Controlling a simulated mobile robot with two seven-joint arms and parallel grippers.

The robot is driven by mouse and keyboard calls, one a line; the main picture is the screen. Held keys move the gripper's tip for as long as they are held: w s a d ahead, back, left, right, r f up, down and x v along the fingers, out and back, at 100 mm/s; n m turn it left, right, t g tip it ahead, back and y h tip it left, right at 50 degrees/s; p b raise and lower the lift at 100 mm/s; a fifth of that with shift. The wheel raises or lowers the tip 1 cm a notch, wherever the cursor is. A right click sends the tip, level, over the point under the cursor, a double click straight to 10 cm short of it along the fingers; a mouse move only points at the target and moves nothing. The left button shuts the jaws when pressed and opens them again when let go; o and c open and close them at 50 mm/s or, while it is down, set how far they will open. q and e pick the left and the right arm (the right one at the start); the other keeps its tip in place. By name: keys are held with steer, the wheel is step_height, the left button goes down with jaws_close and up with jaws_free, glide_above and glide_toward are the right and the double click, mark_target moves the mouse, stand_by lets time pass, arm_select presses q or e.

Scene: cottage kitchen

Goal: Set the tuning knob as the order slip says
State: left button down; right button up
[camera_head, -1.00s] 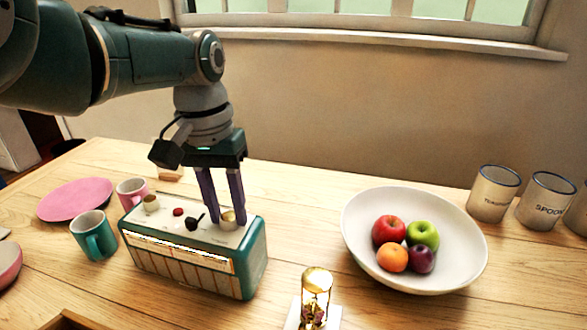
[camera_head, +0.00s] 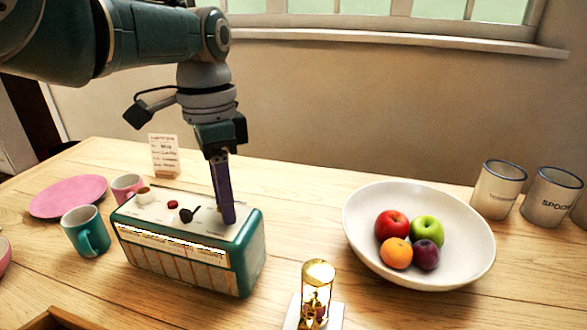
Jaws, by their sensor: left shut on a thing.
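A green radio (camera_head: 250,243) with a cream top stands on the table. On its top are a round brass-and-cream knob (camera_head: 144,196) at the left, a red button (camera_head: 173,204) and a dark pointer knob (camera_head: 187,215). My left gripper (camera_head: 227,217) points down at the right part of the top, shut on the right-hand knob. Its fingers show nearly edge-on and hide that knob, so its setting cannot be seen. The order slip (camera_head: 164,156) stands upright behind the radio; its small writing is too blurred to read. My right gripper is out of view.
A green mug (camera_head: 84,232), a pink mug (camera_head: 127,187) and a pink plate (camera_head: 68,196) are left of the radio. An hourglass (camera_head: 317,291) stands in front right. A white fruit bowl (camera_head: 365,265) and labelled canisters (camera_head: 497,191) are to the right.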

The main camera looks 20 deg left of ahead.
arm_select(q)
steer(key=m, duration=0.3)
steer(key=shift+f+m+b, duration=0.1)
steer(key=shift+m+b, duration=0.25)
steer(key=shift+m, duration=0.05)
steer(key=m, duration=0.2)
steer(key=shift+m, duration=0.3)
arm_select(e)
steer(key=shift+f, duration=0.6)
arm_select(q)
steer(key=m, duration=0.5)
steer(key=shift+y, duration=0.3)
steer(key=shift+m, duration=0.4)
steer(key=c, duration=0.5)
jaws_free()
